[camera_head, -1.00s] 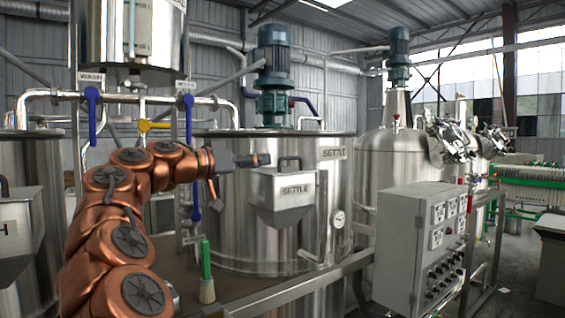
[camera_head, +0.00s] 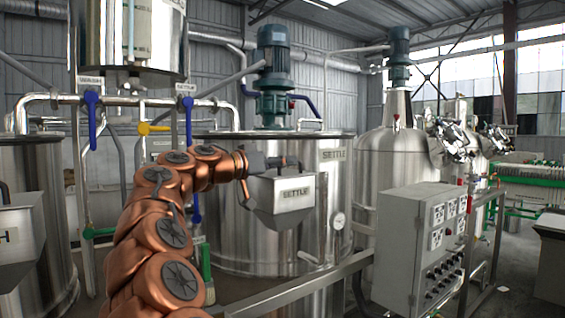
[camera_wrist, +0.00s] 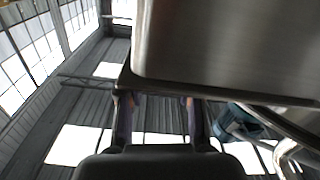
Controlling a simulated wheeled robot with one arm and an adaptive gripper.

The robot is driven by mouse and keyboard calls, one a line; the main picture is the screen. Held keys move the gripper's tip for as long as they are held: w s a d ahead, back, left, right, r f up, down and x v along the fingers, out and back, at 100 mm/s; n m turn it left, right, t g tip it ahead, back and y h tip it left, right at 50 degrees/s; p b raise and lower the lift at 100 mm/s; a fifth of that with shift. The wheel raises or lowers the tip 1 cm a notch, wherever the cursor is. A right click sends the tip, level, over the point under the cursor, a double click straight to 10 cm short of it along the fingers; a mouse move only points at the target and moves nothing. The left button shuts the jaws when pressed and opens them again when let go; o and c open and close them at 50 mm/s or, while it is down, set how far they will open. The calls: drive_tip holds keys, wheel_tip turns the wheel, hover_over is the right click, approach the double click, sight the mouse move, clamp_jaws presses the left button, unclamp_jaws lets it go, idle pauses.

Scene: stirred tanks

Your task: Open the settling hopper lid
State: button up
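The settling hopper (camera_head: 284,205) is a steel box with a sloped bottom, labelled SETTLE, on the front of the settling tank. Its lid is on top and looks shut; its dark handle is largely hidden by my gripper in the head view. My gripper (camera_head: 294,163) is at the lid handle, just above the hopper's top edge. In the wrist view my gripper's two fingers (camera_wrist: 158,104) stand apart, below a large steel surface. A dark edge or bar crosses near the fingertips; I cannot tell whether the handle lies between them.
The settling tank (camera_head: 235,240) stands behind the hopper, with a motor (camera_head: 273,70) on top. Blue-handled valves (camera_head: 91,105) hang at the left. A brush (camera_head: 207,270) is partly hidden by my arm.

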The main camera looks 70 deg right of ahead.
drive_tip(key=shift+c, duration=0.3)
clamp_jaws()
drive_tip(key=shift+w+r, duration=0.1)
